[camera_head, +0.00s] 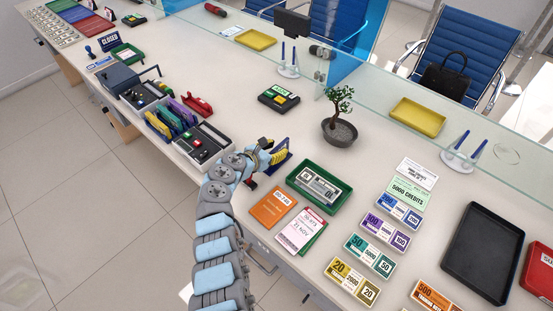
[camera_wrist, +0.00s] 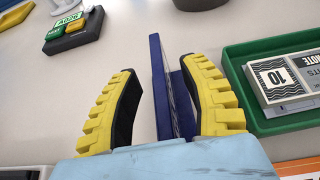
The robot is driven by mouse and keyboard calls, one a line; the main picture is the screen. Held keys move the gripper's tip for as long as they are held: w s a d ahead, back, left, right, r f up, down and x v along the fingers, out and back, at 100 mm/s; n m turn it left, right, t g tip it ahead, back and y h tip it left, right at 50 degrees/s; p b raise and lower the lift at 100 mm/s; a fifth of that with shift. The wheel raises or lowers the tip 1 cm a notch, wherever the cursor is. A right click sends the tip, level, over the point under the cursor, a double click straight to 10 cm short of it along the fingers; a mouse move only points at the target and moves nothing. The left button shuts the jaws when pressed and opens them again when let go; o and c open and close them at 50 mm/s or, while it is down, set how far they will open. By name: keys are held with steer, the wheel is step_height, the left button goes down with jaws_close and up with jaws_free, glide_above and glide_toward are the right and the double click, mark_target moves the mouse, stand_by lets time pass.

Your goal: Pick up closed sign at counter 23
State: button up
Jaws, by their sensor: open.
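A blue upright sign (camera_head: 281,161) stands on the counter just left of a green tray; its lettering is not visible. In the wrist view the sign (camera_wrist: 159,85) shows nearly edge-on, with its blue base beside it. My gripper (camera_head: 273,151) is at the sign. Its yellow fingers (camera_wrist: 160,66) are open, one on each side of the sign, with a clear gap on the left and the right finger close to the base. Another blue sign reading CLOSED (camera_head: 110,39) stands at the far left of the counter.
The green tray (camera_head: 297,184) with banknotes lies close to the right of my gripper. A stamp organizer (camera_head: 205,160) is at its left. A bonsai (camera_head: 340,130), a glass screen (camera_head: 440,120) and a button pad (camera_head: 279,97) stand farther back. Clear counter lies behind the sign.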

steer(key=shift+d, duration=0.1)
jaws_close()
stand_by(0.3)
step_height(320, 180, up, 4)
steer(key=p, duration=0.2)
steer(key=shift+f+p, duration=0.1)
steer(key=shift+p, duration=0.25)
steer(key=s+r+p, duration=0.5)
steer(key=s+r, duration=0.4)
steer(key=s, duration=0.4)
steer(key=shift+s, duration=0.4)
